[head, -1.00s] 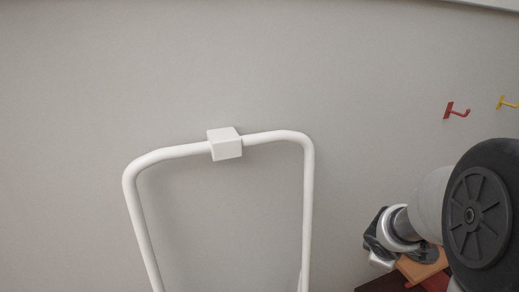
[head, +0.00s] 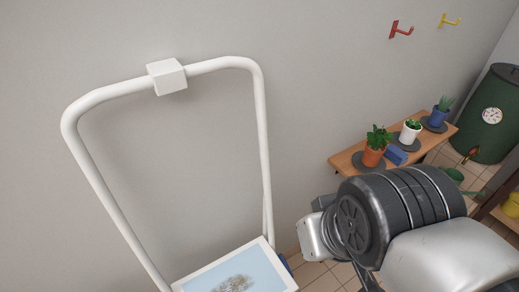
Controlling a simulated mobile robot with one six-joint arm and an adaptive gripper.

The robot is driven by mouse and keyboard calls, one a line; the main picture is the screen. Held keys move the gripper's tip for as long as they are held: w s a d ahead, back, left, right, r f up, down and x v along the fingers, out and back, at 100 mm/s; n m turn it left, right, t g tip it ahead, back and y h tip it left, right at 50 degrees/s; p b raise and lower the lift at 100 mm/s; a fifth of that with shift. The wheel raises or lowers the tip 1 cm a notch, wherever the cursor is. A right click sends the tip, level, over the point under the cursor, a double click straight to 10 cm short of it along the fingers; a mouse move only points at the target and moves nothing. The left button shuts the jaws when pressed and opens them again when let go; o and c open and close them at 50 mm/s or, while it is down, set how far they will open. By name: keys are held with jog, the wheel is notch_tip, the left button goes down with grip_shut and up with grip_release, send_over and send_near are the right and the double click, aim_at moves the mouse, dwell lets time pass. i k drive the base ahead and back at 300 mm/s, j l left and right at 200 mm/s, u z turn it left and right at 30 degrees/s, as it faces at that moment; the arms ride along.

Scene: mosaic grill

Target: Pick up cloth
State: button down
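A small blue folded piece (head: 396,155) that looks like the cloth lies on a wooden shelf (head: 346,160), between an orange pot and a white pot. It is small in the head view, so its folds are hard to make out. My arm fills the lower right, with its dark joint and silver links in front of the area below the shelf. I cannot make out my gripper's fingers. The arm parts in view appear apart from the blue piece.
Plants stand in an orange pot (head: 373,157), a white pot (head: 410,131) and a blue pot (head: 437,117) on dark round mats. A white tubular frame (head: 265,150) stands at left. A green barrel (head: 488,112) stands at right. Wall hooks hang above.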

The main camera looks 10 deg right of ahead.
aim_at(397, 157)
jog(key=z, duration=1.4)
jog(key=u, duration=1.7)
jog(key=z, duration=1.7)
jog(key=i+l+u, duration=0.1)
jog(key=i+l, duration=0.3)
jog(key=i, duration=0.2)
jog(key=i+l+u, duration=0.15)
jog(key=i+l, duration=0.35)
jog(key=i, duration=0.05)
